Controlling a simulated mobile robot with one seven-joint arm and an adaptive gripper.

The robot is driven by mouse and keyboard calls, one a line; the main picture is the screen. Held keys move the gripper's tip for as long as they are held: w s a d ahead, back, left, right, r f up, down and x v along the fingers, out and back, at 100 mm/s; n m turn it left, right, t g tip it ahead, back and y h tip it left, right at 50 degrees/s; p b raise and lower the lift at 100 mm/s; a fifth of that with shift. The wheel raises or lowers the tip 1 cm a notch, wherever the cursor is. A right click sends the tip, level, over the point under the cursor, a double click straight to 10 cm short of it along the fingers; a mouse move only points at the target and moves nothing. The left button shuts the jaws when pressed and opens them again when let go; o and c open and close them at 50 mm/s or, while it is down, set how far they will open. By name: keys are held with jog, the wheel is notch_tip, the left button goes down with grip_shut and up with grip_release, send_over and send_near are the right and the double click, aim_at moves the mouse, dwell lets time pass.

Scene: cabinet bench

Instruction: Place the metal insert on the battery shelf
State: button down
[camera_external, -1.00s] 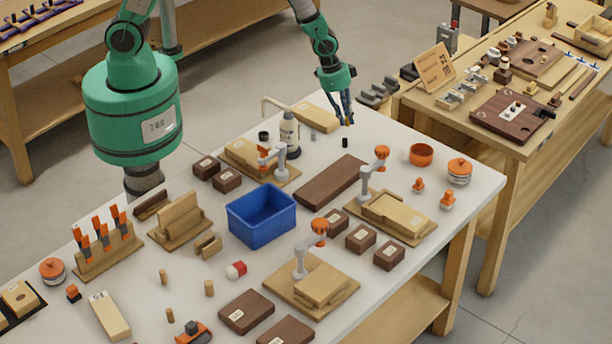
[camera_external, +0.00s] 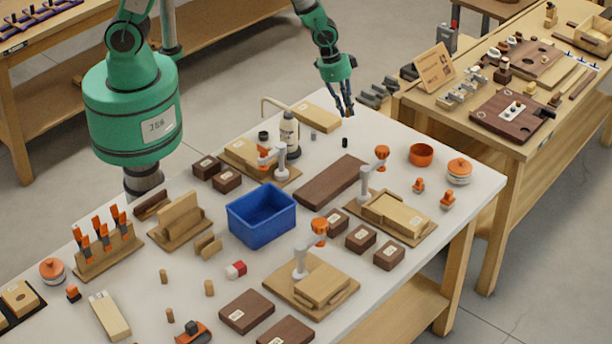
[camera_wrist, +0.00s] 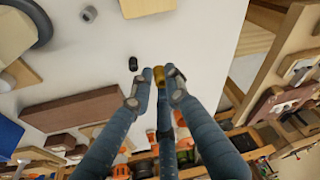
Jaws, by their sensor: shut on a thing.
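My gripper (camera_external: 346,108) is over the far edge of the white bench in the external view. In the wrist view, its blue fingers (camera_wrist: 158,85) are shut on a small brass-coloured cylinder (camera_wrist: 159,75), which looks like the metal insert. The insert is held at the fingertips, clear of the bench top. It is too small to make out well in the external view. I cannot tell which thing in view is the battery shelf.
A small black cylinder (camera_external: 345,143) and a grey nut-like piece (camera_external: 313,136) stand on the white bench (camera_external: 400,150) near my gripper. A light wood block (camera_external: 317,117) lies left of it. Another wooden bench (camera_external: 470,125) with boards and fittings stands to the right.

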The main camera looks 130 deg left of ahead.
jog(key=shift+a+r, duration=0.1)
jog(key=shift+r, duration=0.75)
jog(key=s+a+n+b, duration=0.1)
jog(key=s+a+b, duration=0.3)
jog(key=a, duration=1)
jog(key=s+a+n+b, duration=0.15)
jog(key=s+a, duration=0.35)
jog(key=a, duration=0.9)
jog(key=s+a+n+b, duration=0.15)
jog(key=s+a, duration=0.35)
jog(key=a, duration=0.9)
notch_tip(320, 180, down, 16)
jog(key=g, duration=0.1)
jog(key=shift+a+b, duration=0.35)
jog(key=shift+a, duration=0.1)
jog(key=shift+y, duration=0.3)
jog(key=shift+f+b, duration=0.65)
jog(key=shift+f, duration=2.45)
